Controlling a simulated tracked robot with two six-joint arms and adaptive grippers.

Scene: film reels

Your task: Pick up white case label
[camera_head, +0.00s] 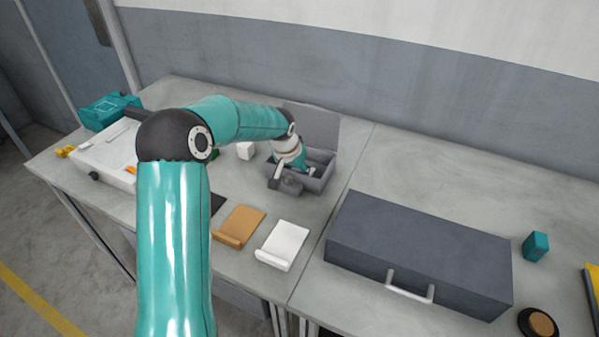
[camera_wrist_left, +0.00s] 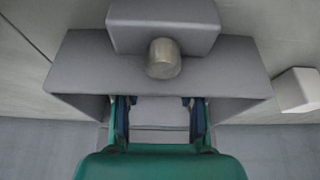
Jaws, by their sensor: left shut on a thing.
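A white flat piece with a raised near lip (camera_head: 283,245) lies on the table front; it looks like the white case label. Nothing touches it. My left gripper (camera_head: 292,168) is well behind it, reaching down into an open grey case (camera_head: 326,184) whose lid stands up at the back. In the left wrist view my left gripper (camera_wrist_left: 160,115) has its fingers inside the case, on either side of a pale grey piece (camera_wrist_left: 160,108). What this piece is I cannot tell; the fingertips are partly hidden. My right gripper is not in view.
A tan piece (camera_head: 239,226) lies left of the white one. A small white block (camera_head: 245,151) stands left of the open case. A large grey case (camera_head: 418,250) fills the right table's front. A teal block (camera_head: 536,246) and a round dark item (camera_head: 538,322) are farther right.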

